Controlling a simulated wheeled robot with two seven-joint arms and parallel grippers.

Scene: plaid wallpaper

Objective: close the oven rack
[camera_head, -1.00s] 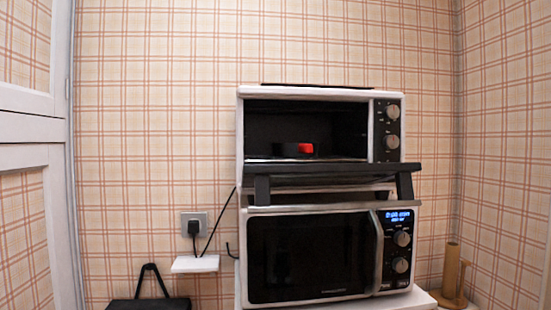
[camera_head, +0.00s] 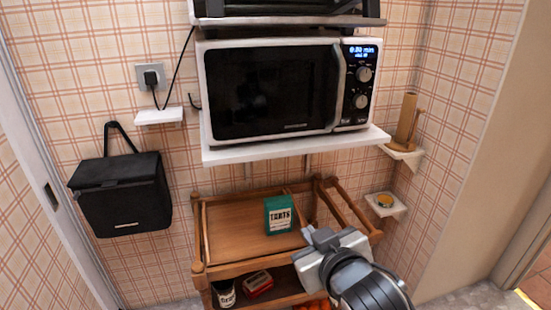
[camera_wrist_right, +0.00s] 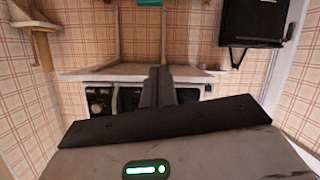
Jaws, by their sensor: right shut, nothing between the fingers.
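The oven is cut off by the top edge of the head view. Only its lower part (camera_head: 285,20) shows there, as a pale strip with dark parts above it. Its rack and its inside are out of view. My right gripper (camera_head: 317,237) is low in the head view, over the right side of a wooden cart and well below the oven. In the right wrist view its two dark fingers (camera_wrist_right: 163,87) are together with nothing between them. My left gripper is in neither view.
A microwave (camera_head: 272,88) stands on a white wall shelf (camera_head: 300,147) below the oven. The wooden cart (camera_head: 237,229) holds a green box (camera_head: 280,214). A black bag (camera_head: 122,195) hangs at left.

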